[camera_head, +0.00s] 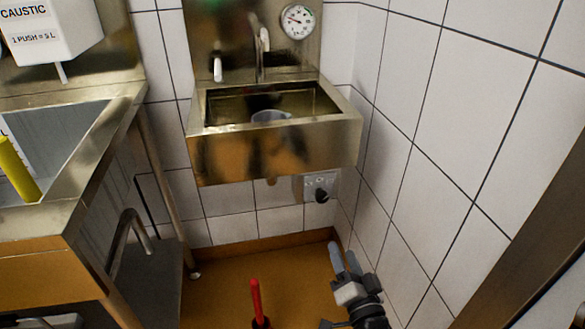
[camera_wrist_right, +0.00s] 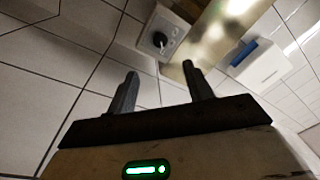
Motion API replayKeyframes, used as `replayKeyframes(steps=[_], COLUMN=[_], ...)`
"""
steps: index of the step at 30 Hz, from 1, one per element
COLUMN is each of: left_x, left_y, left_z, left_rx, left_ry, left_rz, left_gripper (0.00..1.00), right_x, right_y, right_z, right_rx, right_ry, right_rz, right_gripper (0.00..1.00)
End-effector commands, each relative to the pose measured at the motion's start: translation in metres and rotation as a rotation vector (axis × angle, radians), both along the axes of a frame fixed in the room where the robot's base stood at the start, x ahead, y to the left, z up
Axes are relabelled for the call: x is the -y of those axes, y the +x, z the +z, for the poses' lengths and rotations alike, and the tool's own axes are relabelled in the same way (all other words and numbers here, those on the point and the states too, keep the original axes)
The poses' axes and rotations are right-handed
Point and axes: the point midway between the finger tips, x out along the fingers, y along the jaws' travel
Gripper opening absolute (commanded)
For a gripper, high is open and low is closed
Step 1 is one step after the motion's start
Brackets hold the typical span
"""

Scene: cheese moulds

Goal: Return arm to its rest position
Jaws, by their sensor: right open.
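My right gripper (camera_head: 345,262) is at the bottom right of the head view, in front of the white tiled wall and below the wall sink. Its two fingers also show in the right wrist view (camera_wrist_right: 158,88), spread apart with nothing between them. The gripper is open and empty. Part of my right arm shows below it at the bottom edge. My left gripper is in neither view.
A steel wall sink (camera_head: 275,145) holds a grey container (camera_head: 268,117). A socket with a black plug (camera_head: 321,190) is below it. A larger steel basin (camera_head: 75,180) stands left. A red handle (camera_head: 257,300) rises from the orange floor (camera_head: 225,285). A tiled wall (camera_head: 430,140) closes the right.

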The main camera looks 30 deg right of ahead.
Motion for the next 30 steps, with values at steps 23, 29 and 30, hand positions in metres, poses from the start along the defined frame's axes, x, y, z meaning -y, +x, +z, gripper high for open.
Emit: replayKeyframes(steps=[23, 29, 30], left_x=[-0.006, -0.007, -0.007], left_y=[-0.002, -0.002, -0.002], left_z=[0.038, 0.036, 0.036], left_rx=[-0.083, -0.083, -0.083], left_ry=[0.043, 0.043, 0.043], left_rz=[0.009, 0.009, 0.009], left_gripper=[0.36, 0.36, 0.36], right_x=[-0.166, -0.166, -0.166], right_y=[-0.102, -0.104, -0.104], right_z=[0.073, 0.07, 0.07], right_rx=[-0.639, -0.647, -0.646], right_ry=[-0.704, -0.714, -0.713], right_rz=[0.668, 0.674, 0.674], right_gripper=[0.51, 0.51, 0.51])
